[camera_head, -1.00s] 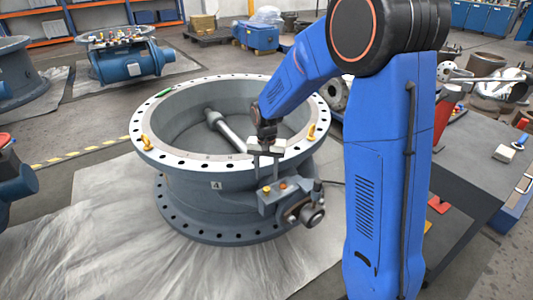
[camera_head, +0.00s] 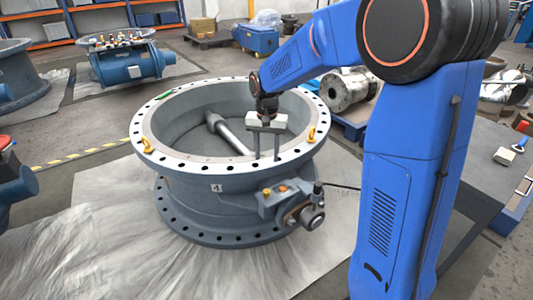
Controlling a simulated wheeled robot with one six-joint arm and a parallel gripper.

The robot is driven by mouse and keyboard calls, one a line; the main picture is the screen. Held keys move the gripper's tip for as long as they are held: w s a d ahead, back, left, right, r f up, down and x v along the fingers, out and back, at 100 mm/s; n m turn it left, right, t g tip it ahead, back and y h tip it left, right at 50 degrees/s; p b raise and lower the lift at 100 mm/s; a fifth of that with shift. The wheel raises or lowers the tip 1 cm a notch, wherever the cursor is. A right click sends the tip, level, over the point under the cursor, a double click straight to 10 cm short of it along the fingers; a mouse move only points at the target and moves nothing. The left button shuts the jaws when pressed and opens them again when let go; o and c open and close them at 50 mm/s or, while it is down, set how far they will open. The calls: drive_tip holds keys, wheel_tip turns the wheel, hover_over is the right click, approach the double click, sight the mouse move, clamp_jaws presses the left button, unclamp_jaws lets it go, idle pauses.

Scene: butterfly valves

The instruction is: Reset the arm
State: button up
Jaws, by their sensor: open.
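My blue arm stands at the right of the head view and reaches left over a large grey butterfly valve (camera_head: 205,183). My gripper (camera_head: 266,157) points down above the near right part of the valve's ring opening. Its two thin fingers are apart, with nothing seen between them. In the picture the fingers overlap the valve's inner wall and near rim; whether they touch it I cannot tell. A shaft (camera_head: 228,134) crosses inside the ring. Yellow lifting eyes (camera_head: 147,144) sit on the white flange. An actuator box with a motor (camera_head: 302,215) is on the valve's near right side.
The valve stands on a pale sheet (camera_head: 95,240) on the floor. A grey table (camera_head: 490,170) is at the right, partly behind my arm. A blue valve assembly (camera_head: 128,65) stands at the back left. Another flanged part (camera_head: 345,92) is behind my arm.

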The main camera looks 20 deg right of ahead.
drive_tip(key=s+d+r+n+t, duration=0.15)
drive_tip(key=s+r, duration=0.25)
drive_tip(key=s, duration=0.4)
drive_tip(key=s+d+r+n+t, duration=0.1)
drive_tip(key=s+d+r, duration=0.2)
drive_tip(key=s+r, duration=0.35)
drive_tip(key=s+d+f+n+t, duration=0.1)
drive_tip(key=s, duration=0.8)
drive_tip(key=s+d+f+n+t, duration=0.1)
drive_tip(key=s+d+f, duration=0.1)
drive_tip(key=s, duration=0.7)
drive_tip(key=shift+s+d+n, duration=0.15)
drive_tip(key=shift+s+n, duration=0.15)
drive_tip(key=shift+n, duration=0.05)
drive_tip(key=shift+c, duration=0.7)
